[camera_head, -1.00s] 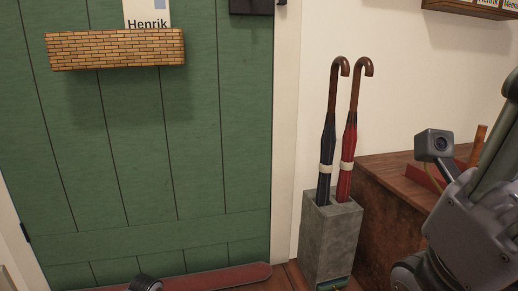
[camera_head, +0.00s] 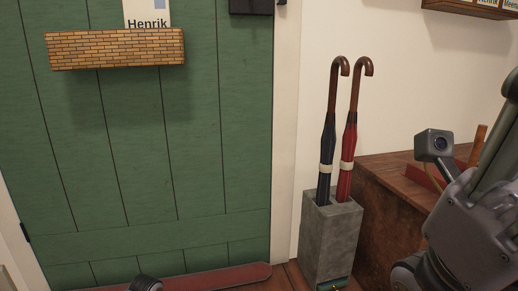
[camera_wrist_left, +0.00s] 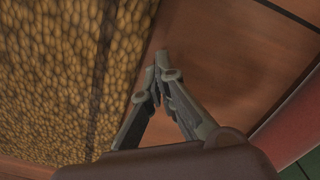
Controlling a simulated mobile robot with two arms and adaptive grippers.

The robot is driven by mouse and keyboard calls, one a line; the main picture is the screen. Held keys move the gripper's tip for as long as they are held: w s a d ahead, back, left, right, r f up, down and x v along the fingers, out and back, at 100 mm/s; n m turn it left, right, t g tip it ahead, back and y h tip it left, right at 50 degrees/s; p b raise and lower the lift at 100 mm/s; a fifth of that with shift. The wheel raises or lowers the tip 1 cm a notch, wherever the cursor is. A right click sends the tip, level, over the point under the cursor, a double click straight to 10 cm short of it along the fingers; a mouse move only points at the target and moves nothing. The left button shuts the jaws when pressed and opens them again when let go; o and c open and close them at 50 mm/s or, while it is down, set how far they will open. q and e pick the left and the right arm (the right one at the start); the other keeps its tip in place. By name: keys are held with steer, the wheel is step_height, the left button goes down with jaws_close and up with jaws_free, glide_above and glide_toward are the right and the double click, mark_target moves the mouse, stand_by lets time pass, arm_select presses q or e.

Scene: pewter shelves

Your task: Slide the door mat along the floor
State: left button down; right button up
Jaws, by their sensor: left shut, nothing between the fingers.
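The door mat (camera_wrist_left: 50,70), tan and coarse with a dark stripe, fills the left of the left wrist view. It lies on a reddish-brown floor (camera_wrist_left: 235,50). My left gripper (camera_wrist_left: 158,68) is shut and empty, with its fingertips close beside the mat's right edge. I cannot tell whether they touch it. The mat does not show in the head view. My right arm stands at the right of the head view, but its fingers do not show.
A green door (camera_head: 150,150) fills the left of the head view, with a red strip (camera_head: 235,276) along its foot. A grey stand (camera_head: 330,235) holds two umbrellas right of the door. A wooden cabinet (camera_head: 385,205) stands beside it.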

arm_select(q)
steer(key=shift+f+b, duration=0.45)
steer(key=shift+f, duration=0.45)
stand_by(0.5)
steer(key=shift+r+p, duration=0.1)
steer(key=shift+p, duration=0.45)
stand_by(0.7)
